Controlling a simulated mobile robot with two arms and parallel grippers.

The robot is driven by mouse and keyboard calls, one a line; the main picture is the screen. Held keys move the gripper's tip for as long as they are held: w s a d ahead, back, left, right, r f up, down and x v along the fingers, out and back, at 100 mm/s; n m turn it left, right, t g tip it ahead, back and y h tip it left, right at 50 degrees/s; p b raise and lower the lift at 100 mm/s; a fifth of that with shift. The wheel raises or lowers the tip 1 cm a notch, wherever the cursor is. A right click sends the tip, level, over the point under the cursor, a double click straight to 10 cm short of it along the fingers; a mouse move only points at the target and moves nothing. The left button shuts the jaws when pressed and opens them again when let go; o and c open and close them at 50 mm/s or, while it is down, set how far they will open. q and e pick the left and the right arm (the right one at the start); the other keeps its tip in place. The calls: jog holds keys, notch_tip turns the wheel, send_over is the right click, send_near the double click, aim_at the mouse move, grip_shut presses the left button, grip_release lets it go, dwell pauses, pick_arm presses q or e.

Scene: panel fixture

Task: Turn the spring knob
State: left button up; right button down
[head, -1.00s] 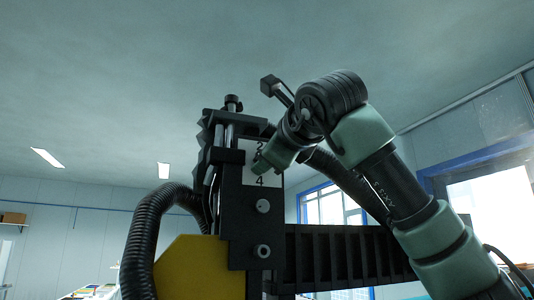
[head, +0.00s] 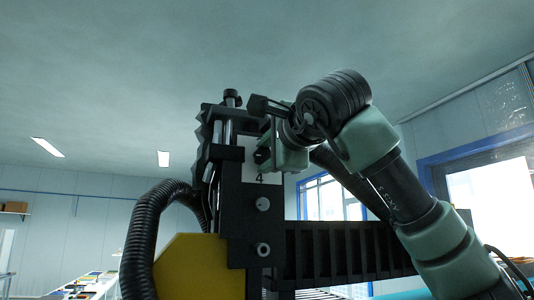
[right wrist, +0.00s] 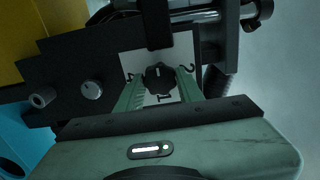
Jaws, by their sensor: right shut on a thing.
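The spring knob (right wrist: 158,78) is a small dark knob with a pale mark, on a white plate (right wrist: 182,48) with black numerals. The plate also shows in the head view (head: 259,179), where the numeral 4 is clear. My right gripper (right wrist: 159,84) has its two green fingers on either side of the knob, shut on it. In the head view the right gripper (head: 268,154) is against the plate and hides most of it. My left gripper is in neither view.
The plate sits on a black fixture (head: 238,222) with bolts and vertical rods. A ribbed black hose (head: 141,245) and a yellow block (head: 198,265) are at its left. A dark ribbed beam (head: 340,250) runs right from it, below my right arm.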

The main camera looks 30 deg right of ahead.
dwell(0.3)
jog(key=c, duration=0.9)
grip_release()
jog(key=b+v, duration=0.3)
jog(key=v, duration=0.4)
jog(key=shift+s, duration=0.4)
jog(key=shift+a, duration=0.1)
jog(key=shift+f, duration=0.1)
